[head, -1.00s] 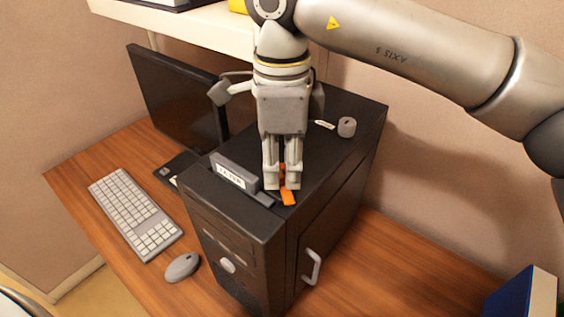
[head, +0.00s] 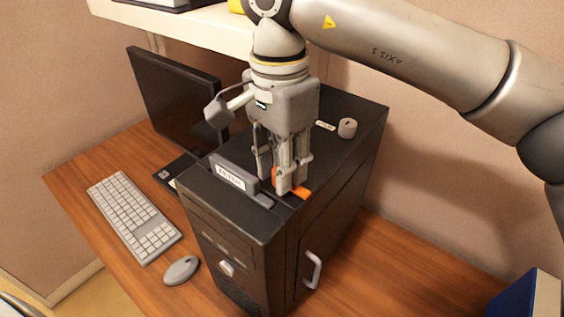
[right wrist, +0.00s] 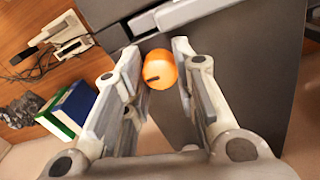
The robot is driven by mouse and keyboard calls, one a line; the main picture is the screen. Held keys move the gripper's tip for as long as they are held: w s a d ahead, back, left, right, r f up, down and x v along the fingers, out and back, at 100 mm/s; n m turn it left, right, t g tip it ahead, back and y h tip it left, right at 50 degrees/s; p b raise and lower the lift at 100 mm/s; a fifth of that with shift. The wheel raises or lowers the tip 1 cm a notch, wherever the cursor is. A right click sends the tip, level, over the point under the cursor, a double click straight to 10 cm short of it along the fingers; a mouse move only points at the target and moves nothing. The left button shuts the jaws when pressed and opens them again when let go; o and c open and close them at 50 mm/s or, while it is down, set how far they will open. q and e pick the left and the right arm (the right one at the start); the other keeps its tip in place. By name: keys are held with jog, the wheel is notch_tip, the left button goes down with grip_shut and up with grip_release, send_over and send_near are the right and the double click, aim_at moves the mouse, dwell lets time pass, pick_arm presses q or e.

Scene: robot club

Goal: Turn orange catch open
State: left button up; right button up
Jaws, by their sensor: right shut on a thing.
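The orange catch (head: 302,192) is on top of the black computer case (head: 345,135), next to the grey labelled block (head: 233,174). My right gripper (head: 283,190) points down at the case top and is shut on the catch. Its fingers hide part of the catch in the head view. In the right wrist view the catch's round orange knob (right wrist: 160,70), with a dark slot mark, sits between the fingertips (right wrist: 162,62). My left gripper is out of view.
A grey ring (head: 347,128) and a small white tag (head: 325,126) lie on the case top. A monitor (head: 178,98), keyboard (head: 134,215) and mouse (head: 181,270) stand at left. A white shelf (head: 190,30) hangs behind. Blue binders (head: 525,293) stand at front right.

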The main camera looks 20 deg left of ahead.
dwell(0.5)
jog(key=o, duration=1.1)
jog(key=shift+c, duration=0.2)
notch_tip(320, 180, up, 12)
jog(key=shift+a, duration=0.15)
